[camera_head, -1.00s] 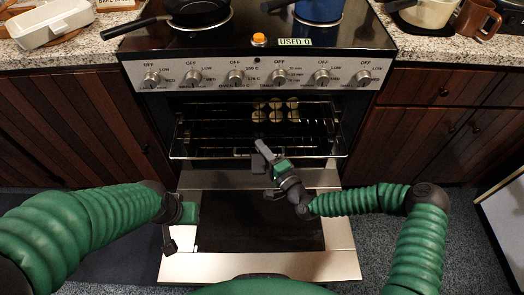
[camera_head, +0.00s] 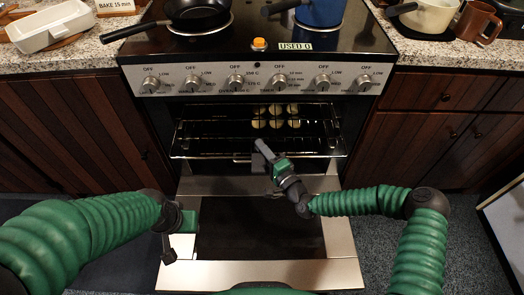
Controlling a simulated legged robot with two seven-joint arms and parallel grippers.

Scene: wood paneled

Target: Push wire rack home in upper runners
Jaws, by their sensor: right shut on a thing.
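The wire rack (camera_head: 215,155) lies level in the open oven (camera_head: 250,180), its front rail near the mouth. Several round pale pieces (camera_head: 275,116) show further back inside, at the rack's rear; what they rest on is hard to make out. My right gripper (camera_head: 262,149) is shut at the middle of the rack's front rail, its fingers reaching into the oven mouth. The fingertip contact is small and dark. My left gripper (camera_head: 168,247) hangs by the left edge of the lowered oven door (camera_head: 275,273), away from the rack; its jaws are unclear.
The oven door lies open below the rack. Knobs (camera_head: 236,82) line the panel above. A black pan (camera_head: 198,12) and a blue pot (camera_head: 320,10) stand on the cooktop. Wooden cabinets (camera_head: 65,130) flank the oven on both sides.

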